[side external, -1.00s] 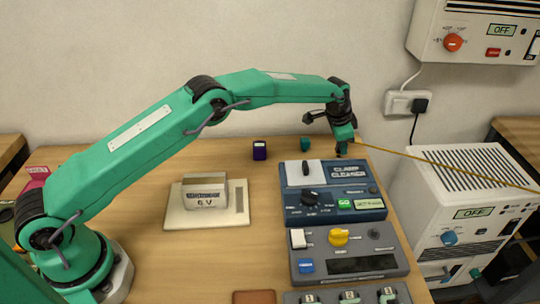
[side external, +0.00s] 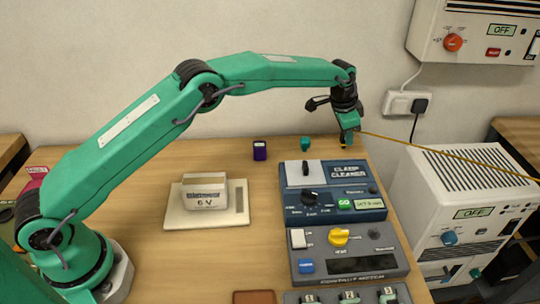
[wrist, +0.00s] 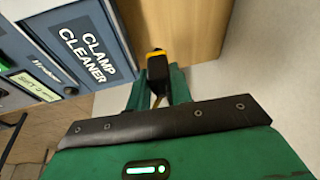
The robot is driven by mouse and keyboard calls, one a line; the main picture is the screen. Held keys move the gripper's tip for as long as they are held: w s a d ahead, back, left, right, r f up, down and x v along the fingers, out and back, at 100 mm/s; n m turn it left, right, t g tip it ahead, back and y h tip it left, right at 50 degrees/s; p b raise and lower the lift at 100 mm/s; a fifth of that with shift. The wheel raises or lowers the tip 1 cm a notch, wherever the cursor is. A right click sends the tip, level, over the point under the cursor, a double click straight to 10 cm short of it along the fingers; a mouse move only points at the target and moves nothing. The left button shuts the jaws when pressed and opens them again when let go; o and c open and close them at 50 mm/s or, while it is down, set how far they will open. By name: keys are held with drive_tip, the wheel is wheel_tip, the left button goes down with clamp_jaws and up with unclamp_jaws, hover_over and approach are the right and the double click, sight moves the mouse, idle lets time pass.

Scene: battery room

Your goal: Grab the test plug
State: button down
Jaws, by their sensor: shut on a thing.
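The test plug (wrist: 157,70) is a black body with a yellow end, seen between my fingers in the wrist view. My gripper (wrist: 159,88) is shut on it. In the side external view my gripper (side external: 349,140) points down at the table's back right corner, behind the blue clamp cleaner. Only a small yellow and dark bit of the plug (side external: 344,146) shows below the fingers there. A yellow cable (side external: 450,156) runs from the gripper to the right, past the table.
The clamp cleaner (side external: 333,179) and a grey control panel (side external: 350,256) fill the table's right side. A 6 V block (side external: 205,190) sits on a cream plate (side external: 240,215). A purple block (side external: 260,151) and a teal piece (side external: 305,144) stand at the back. A wall socket (side external: 395,101) is near.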

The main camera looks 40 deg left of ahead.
drive_tip(key=s+d+r, duration=0.5)
drive_tip(key=s+d, duration=0.1)
drive_tip(key=shift+s+d+r, duration=0.25)
drive_tip(key=shift+s+d, duration=0.05)
idle(0.5)
